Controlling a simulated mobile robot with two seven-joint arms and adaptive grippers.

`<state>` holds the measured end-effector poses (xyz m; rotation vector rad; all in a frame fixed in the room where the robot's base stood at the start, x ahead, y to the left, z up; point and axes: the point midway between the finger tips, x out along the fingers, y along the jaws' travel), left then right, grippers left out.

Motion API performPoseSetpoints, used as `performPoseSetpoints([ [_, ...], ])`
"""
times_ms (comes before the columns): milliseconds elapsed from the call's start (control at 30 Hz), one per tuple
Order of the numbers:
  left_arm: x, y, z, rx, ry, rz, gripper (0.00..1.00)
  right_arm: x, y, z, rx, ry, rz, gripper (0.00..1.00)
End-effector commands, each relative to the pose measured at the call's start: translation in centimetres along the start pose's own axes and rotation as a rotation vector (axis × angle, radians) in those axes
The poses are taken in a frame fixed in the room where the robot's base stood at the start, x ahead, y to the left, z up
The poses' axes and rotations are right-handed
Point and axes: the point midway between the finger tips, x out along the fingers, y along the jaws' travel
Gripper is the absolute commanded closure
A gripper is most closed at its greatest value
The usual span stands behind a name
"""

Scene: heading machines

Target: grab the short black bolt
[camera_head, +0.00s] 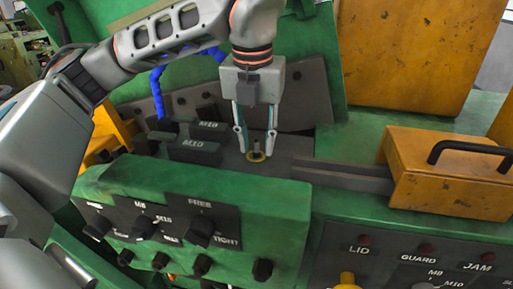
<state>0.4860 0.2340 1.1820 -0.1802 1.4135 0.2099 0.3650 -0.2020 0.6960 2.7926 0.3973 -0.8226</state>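My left gripper (255,148) points straight down over a dark plate in the green machine. Its two fingers are apart, with a visible gap between them. I cannot make out a short black bolt for certain; the dark centre of the ring is too small to identify. My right gripper is not in view.
Black blocks marked M10 (196,151) stand left of the gripper. A green panel with black knobs (191,215) is in front. A yellow lid with a black handle (445,180) and a grey rail (343,176) lie to the right. A blue hose (157,95) hangs behind.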

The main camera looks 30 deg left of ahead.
Motion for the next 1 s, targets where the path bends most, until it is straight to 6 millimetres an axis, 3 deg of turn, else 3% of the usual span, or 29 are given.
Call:
performPoseSetpoints([
  [300,0.6,0.0,0.0,0.000,-0.001,-0.001,0.72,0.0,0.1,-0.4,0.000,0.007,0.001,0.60],
  [333,0.6,0.0,0.0,0.000,-0.001,-0.001,0.75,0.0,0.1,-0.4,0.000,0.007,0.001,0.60],
  [433,0.6,0.0,0.0,0.000,-0.001,-0.001,1.00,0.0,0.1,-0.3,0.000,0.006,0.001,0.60],
  [833,0.5,0.0,0.0,0.000,-0.001,-0.001,1.00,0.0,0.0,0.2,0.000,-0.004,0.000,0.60],
  [1000,-0.5,0.0,0.2,-0.002,-0.003,0.000,1.00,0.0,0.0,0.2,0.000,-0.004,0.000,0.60],
])
